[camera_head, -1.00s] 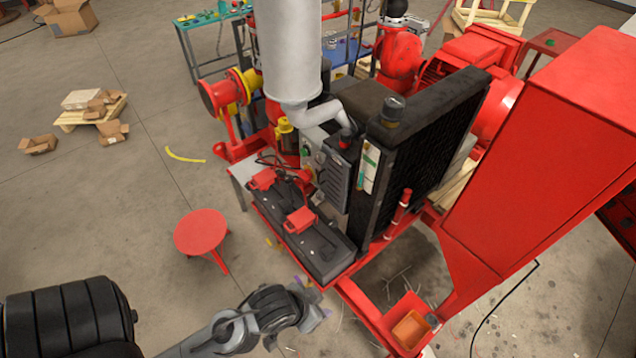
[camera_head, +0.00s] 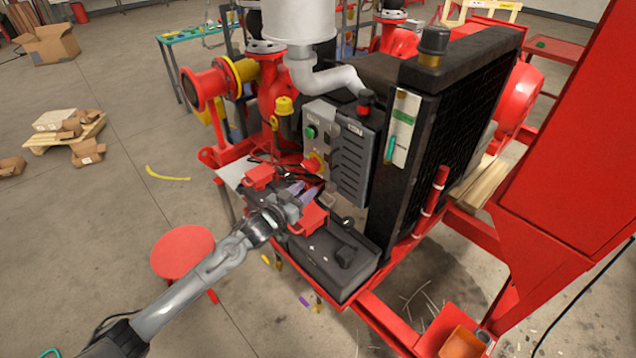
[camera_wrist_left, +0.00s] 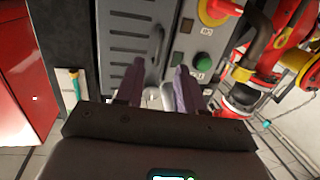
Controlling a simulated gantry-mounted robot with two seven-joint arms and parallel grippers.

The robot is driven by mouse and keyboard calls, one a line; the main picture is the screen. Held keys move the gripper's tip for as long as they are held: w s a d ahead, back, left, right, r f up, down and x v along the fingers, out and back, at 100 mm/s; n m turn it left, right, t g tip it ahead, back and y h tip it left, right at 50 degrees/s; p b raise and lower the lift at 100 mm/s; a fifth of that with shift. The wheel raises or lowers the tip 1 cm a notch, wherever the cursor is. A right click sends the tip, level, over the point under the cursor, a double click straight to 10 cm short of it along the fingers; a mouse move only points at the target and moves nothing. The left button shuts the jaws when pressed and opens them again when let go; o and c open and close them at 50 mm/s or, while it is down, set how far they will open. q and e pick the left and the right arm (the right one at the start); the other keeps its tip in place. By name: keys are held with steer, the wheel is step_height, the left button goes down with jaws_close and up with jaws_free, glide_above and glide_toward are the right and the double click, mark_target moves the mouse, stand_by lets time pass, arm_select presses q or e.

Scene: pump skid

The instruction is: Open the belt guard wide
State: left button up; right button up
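A grey louvered panel (camera_head: 352,160) with a vertical handle stands between the control panel and the radiator; it looks closed and may be the belt guard. In the left wrist view the louvered panel (camera_wrist_left: 125,45) fills the upper middle, and its handle (camera_wrist_left: 156,48) lies ahead of the gap between my fingers. My left gripper (camera_head: 302,192) is over the batteries, in front of and below the panel. In the left wrist view my left gripper (camera_wrist_left: 158,88) has its two purple fingers apart, with nothing held. My right gripper is not in view.
The control panel (camera_head: 313,138) has a green button and a red-and-yellow stop knob. Black batteries (camera_head: 328,258) with red terminal covers (camera_head: 308,218) lie under my left gripper. The radiator (camera_head: 455,120) stands right of the panel. A red stool (camera_head: 182,252) stands on the floor at left.

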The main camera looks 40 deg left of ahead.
mark_target(330, 162)
arm_select(q)
steer(key=shift+t, duration=0.4)
steer(key=shift+w+a+r+b, duration=0.2)
steer(key=shift+w+b, duration=0.35)
steer(key=shift+w, duration=1.55)
steer(key=shift+w+a+r+b, duration=0.15)
steer(key=shift+w+r+b, duration=0.35)
steer(key=shift+w, duration=1.65)
steer(key=shift+w+a+r+b, duration=0.15)
steer(key=shift+w+b, duration=0.5)
steer(key=shift+w, duration=1.45)
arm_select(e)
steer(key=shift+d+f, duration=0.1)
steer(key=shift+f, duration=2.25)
arm_select(q)
steer(key=shift+c, duration=0.5)
jaws_close()
